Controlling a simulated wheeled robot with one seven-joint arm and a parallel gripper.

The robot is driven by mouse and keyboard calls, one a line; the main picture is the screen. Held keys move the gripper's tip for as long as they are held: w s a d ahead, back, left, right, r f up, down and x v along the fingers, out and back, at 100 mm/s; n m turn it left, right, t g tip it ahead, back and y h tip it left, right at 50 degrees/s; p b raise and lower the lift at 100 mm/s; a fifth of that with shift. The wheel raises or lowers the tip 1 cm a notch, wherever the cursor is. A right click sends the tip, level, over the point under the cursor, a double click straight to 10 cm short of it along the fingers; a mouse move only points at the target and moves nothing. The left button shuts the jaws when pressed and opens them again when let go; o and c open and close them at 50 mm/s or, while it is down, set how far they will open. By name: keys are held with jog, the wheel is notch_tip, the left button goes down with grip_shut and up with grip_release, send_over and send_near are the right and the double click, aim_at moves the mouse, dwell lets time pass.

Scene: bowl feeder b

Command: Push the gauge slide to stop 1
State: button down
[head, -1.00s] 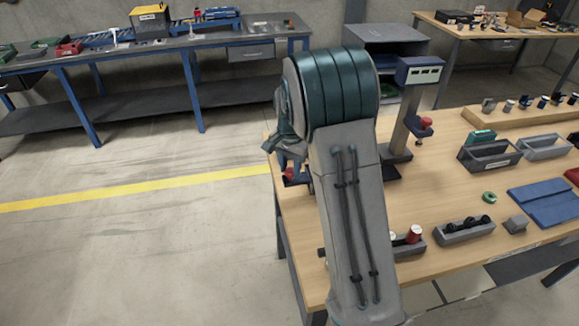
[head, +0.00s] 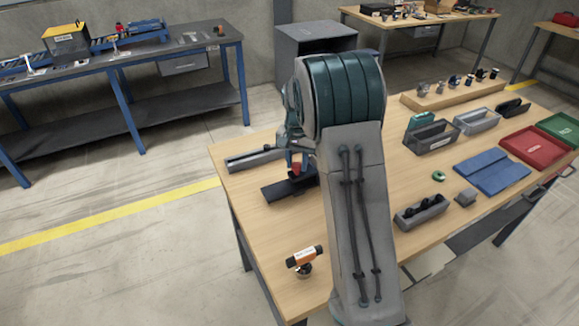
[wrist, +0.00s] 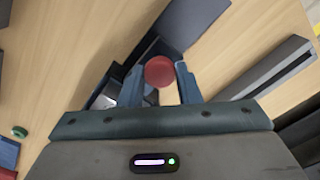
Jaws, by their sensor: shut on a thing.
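My gripper (head: 291,157) is at the left part of the wooden table, largely hidden behind my arm in the head view. In the wrist view its two blue fingers (wrist: 159,78) are shut on a round red knob (wrist: 159,71), one finger on each side. Some red also shows by the gripper in the head view. A dark flat base (head: 280,189) lies just below it. A long grey rail with a dark slot (head: 252,159) lies to the left; it also shows in the wrist view (wrist: 268,77). I cannot tell which part is the gauge slide; no stop mark is readable.
An orange and black piece on a round foot (head: 305,258) stands near the table's front left. A grey tray with dark parts (head: 421,212), a blue mat (head: 492,172) and grey bins (head: 431,138) are right of my arm. The left front of the table (head: 255,220) is mostly clear.

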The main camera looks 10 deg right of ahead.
jog(key=w+d, duration=0.1)
jog(key=d, duration=0.3)
jog(key=w+d, duration=0.1)
jog(key=d, duration=0.3)
jog(key=w+d, duration=0.1)
jog(key=d, duration=0.3)
jog(key=shift+d+p, duration=0.25)
jog(key=shift+p, duration=0.05)
jog(key=shift+s, duration=0.1)
jog(key=c, duration=1.1)
grip_release()
jog(key=shift+o, duration=0.2)
jog(key=shift+r, duration=0.15)
notch_tip(320, 180, up, 14)
jog(key=b, duration=0.1)
jog(key=shift+f, duration=0.2)
jog(key=shift+a, duration=0.1)
